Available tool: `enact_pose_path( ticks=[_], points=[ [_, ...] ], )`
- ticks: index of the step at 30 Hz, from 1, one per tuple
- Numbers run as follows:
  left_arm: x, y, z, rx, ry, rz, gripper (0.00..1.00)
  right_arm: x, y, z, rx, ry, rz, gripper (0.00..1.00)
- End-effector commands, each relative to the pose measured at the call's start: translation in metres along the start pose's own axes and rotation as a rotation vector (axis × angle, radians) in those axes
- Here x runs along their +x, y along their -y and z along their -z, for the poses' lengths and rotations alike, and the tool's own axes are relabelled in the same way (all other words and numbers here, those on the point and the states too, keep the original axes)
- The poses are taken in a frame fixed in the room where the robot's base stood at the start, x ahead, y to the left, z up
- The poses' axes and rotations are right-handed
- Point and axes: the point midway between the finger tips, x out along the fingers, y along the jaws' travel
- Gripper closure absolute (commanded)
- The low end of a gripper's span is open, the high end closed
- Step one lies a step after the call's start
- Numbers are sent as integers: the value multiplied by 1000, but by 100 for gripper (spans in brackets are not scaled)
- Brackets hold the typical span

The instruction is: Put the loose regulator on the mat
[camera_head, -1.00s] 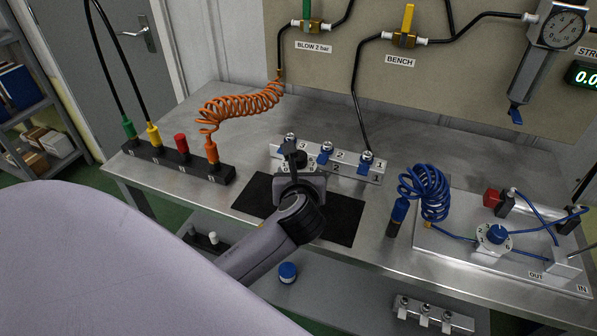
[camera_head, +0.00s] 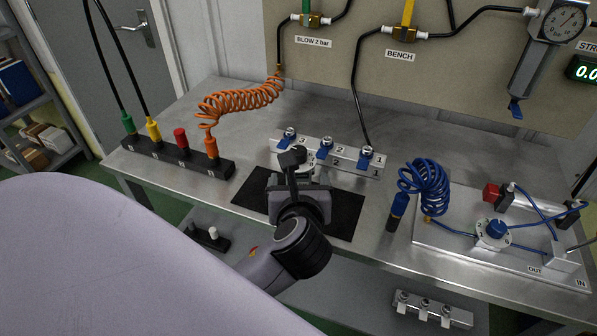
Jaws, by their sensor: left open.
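The black mat (camera_head: 341,217) lies flat near the front edge of the bench. My left gripper (camera_head: 291,170) is over the mat's left and back part, its fingers pointing away towards the white manifold. It is open. What looks like the loose regulator, a dark knob with a pale numbered dial (camera_head: 310,161), shows just beyond the fingers, in front of the manifold. The gripper hides most of it, so I cannot tell whether it touches the mat or the fingers. My right gripper is not in view.
The white manifold (camera_head: 353,170) with several numbered ports stands behind the mat. A black rack (camera_head: 160,158) with coloured plugs is at left. A coiled blue hose (camera_head: 428,190) and a white panel (camera_head: 455,256) with another dial are at right. The mat's right part is clear.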

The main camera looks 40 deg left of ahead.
Motion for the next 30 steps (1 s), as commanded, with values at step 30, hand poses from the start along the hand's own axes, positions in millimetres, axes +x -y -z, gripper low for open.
enact_pose_path(
  ticks=[30],
  points=[
    [-35,-4,10,-85,-43,1,15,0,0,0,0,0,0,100]
  ],
)
